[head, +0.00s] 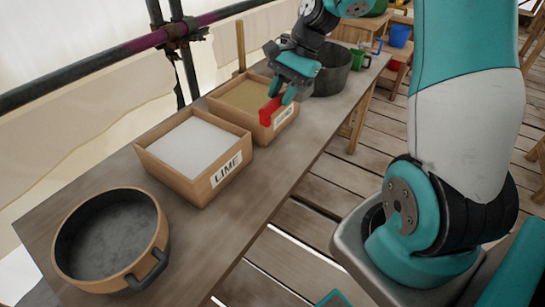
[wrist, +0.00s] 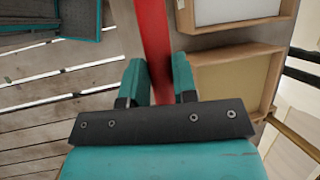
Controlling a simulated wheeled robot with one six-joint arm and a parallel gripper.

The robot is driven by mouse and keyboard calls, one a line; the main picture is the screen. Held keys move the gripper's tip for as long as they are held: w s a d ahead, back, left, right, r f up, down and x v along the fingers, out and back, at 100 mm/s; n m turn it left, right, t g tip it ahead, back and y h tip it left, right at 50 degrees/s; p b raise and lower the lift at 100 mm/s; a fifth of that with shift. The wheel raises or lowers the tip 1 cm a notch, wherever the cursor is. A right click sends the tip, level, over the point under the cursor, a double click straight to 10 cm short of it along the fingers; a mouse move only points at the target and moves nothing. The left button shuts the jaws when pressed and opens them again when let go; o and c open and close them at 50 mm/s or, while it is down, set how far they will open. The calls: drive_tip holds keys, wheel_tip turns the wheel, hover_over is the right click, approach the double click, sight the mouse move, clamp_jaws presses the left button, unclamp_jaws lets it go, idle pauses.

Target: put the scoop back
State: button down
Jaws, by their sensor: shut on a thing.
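My gripper (head: 281,92) is shut on a red, flat bar-like piece, which I take for the scoop (head: 269,111), above the front edge of the sand box (head: 235,117). In the wrist view the scoop (wrist: 154,40) runs between my two fingers (wrist: 158,80) and out of the top of the picture. Its far end is out of that view, and I cannot make out a bowl. The sand box also shows in the wrist view (wrist: 275,75), to the right of the scoop. I cannot tell if the scoop touches the box.
A wooden box labelled LIME (head: 205,186) with white powder stands nearer on the bench (head: 225,225). A round dark tub (head: 155,265) is at the near end. A dark bucket (head: 333,75) and green mug (head: 357,60) stand beyond my gripper. A scaffold pipe (head: 110,58) runs behind.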

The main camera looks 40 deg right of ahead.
wheel_tip(320, 180, down, 20)
drive_tip(key=shift+r+b, duration=0.2)
drive_tip(key=shift+b, duration=0.3)
drive_tip(key=shift+f, duration=0.15)
drive_tip(key=c, duration=0.9)
unclamp_jaws()
